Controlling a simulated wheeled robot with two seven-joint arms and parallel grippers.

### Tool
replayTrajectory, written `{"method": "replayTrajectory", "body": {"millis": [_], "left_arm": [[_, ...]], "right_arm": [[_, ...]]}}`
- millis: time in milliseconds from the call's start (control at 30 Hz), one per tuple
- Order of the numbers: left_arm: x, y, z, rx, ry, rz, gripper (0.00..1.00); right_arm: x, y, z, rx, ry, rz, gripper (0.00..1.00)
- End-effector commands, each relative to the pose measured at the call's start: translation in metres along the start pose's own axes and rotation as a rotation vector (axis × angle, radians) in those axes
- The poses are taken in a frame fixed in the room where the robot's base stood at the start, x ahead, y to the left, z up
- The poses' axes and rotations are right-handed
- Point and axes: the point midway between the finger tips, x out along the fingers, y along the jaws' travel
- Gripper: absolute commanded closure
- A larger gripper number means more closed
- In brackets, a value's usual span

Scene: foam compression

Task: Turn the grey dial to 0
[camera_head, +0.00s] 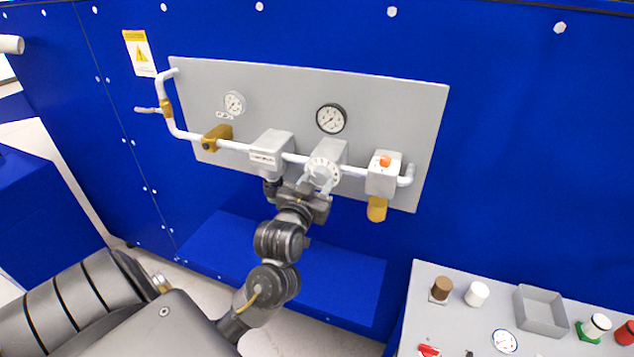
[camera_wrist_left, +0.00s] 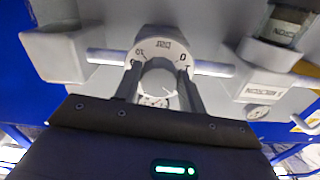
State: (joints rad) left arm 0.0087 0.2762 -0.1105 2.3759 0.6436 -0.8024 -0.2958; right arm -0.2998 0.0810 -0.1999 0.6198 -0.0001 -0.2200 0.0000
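The grey dial (camera_head: 323,171) is a round, pale knob with dark marks on its rim, mounted on the pipe at the middle of the grey panel. My left gripper (camera_head: 308,189) is at the dial from below. In the left wrist view its two fingers (camera_wrist_left: 160,82) lie on either side of the dial's raised middle and appear to touch it. My right gripper is in neither view.
The grey panel (camera_head: 290,84) carries two gauges (camera_head: 331,119), (camera_head: 234,103). A valve block with an orange button (camera_head: 384,161) sits right of the dial. A brass fitting (camera_head: 217,137) is at the left. A grey table (camera_head: 462,318) with small parts stands lower right.

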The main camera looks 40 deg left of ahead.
Motion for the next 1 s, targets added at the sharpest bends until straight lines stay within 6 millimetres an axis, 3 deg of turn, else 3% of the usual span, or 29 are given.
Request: {"method": "replayTrajectory", "body": {"millis": [467, 1000], "left_arm": [[-0.0001, 0.0005, 0.0001, -0.089, -0.001, 0.0, 0.82], [-0.0001, 0.0032, 0.0002, -0.561, -0.002, 0.0, 0.82]], "right_arm": [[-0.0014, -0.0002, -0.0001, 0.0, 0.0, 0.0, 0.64], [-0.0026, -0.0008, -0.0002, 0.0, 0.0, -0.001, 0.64]]}}
